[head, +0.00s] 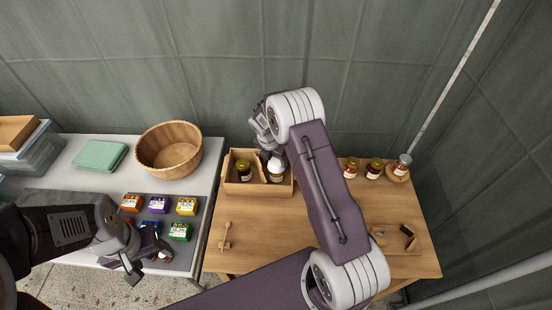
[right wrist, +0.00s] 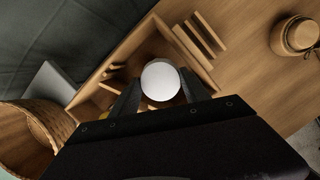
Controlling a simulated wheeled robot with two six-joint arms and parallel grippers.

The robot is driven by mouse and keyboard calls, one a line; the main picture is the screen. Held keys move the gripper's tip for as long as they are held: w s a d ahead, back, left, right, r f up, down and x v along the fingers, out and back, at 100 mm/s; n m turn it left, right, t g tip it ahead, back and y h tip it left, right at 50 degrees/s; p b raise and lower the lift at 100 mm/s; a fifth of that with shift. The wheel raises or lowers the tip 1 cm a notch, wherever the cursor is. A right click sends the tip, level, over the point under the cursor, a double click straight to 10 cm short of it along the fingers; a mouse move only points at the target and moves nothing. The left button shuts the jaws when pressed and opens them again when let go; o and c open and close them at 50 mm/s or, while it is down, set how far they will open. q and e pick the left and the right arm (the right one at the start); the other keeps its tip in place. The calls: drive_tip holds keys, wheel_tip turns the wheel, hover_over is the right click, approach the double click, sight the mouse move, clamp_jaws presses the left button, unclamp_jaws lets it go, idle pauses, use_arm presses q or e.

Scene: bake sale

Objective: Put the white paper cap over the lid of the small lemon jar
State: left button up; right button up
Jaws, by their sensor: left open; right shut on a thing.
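The white paper cap (head: 275,165) sits at the top of a small jar (head: 277,177) with a pale label, in the right part of a wooden crate (head: 258,189). I cannot tell whether the cap rests on that jar's lid or is held just above it, nor read the label. My right gripper (head: 267,152) reaches down from above and is shut on the cap. In the right wrist view the round white cap (right wrist: 160,80) lies between the two dark fingers. My left gripper (head: 140,266) is open and empty, low over the left table's front edge.
Another dark-lidded jar (head: 243,169) stands in the crate's left part. A wicker basket (head: 168,150) and small coloured boxes (head: 158,204) are on the left table. A wooden utensil (head: 227,235) lies before the crate.

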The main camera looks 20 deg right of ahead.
drive_tip(key=shift+f+b, duration=0.55)
drive_tip(key=shift+f, duration=0.6)
drive_tip(key=o, duration=1.4)
drive_tip(key=shift+c, duration=0.2)
drive_tip(key=v, duration=0.9)
drive_tip(key=shift+s, duration=0.1)
